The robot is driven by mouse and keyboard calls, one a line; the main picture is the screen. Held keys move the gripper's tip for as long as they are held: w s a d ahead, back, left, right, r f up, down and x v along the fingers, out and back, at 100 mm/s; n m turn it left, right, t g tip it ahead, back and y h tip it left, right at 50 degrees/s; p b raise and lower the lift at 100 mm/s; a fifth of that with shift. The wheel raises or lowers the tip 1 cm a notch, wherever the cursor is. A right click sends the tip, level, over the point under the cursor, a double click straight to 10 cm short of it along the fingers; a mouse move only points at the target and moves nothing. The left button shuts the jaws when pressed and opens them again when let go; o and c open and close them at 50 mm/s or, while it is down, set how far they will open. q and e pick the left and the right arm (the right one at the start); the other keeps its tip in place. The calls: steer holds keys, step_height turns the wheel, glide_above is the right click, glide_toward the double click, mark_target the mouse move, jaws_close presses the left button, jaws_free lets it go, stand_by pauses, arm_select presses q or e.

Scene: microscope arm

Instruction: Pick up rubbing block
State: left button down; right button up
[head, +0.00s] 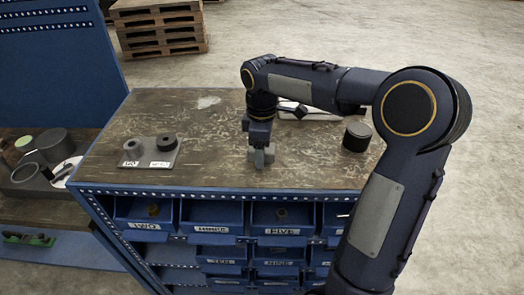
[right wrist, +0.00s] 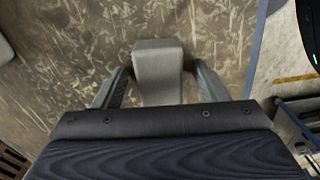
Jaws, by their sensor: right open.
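The rubbing block looks to be the grey block with a flat rectangular top (right wrist: 158,62) in the right wrist view. My right gripper (right wrist: 160,80) is open, with one finger on each side of the block and a small gap showing. In the head view my right gripper (head: 261,150) points down at the worktop near its front edge, with the grey block (head: 268,155) at its fingertips and partly hidden. I cannot tell how far down the fingers reach beside the block. My left gripper is in neither view.
A black cylinder (head: 356,136) stands at right. A pale flat item lies behind my arm. Labelled blue bins (head: 212,216) sit below the front edge.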

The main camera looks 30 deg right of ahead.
steer(key=c, duration=1.2)
steer(key=shift+r, duration=0.1)
steer(key=shift+r, duration=0.5)
steer(key=a+r, duration=0.4)
steer(key=s+a+r+b, duration=0.1)
steer(key=a+r, duration=0.3)
steer(key=a, duration=0.1)
steer(key=s+a+r, duration=0.1)
steer(key=a+r, duration=0.2)
steer(key=a, duration=0.2)
steer(key=shift+r, duration=0.4)
